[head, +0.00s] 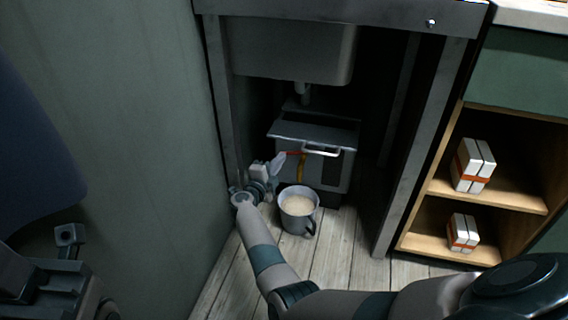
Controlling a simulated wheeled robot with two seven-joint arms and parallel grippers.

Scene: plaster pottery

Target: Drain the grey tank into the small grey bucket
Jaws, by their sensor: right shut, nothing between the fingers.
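The grey tank (334,171) stands under the sink, with a pale bar handle on its front. A short red-orange piece (293,154) and a yellow-orange strip (302,168) show at its front left; I cannot tell if the strip is a hose or a tap part. The small grey bucket (298,222) stands upright on the floor before the tank, with pale, cream-coloured contents near its rim. My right gripper (277,165) is shut and empty, left of the red-orange piece and above the bucket's left side. My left gripper (68,236) shows partly at the lower left; its jaws are unclear.
The sink basin (292,50) hangs above the tank, with a drain pipe between them. Metal legs frame the narrow space. A wooden shelf (487,192) at right holds white boxes with orange bands. A green wall (155,130) closes the left. Plank floor (340,250) is clear right of the bucket.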

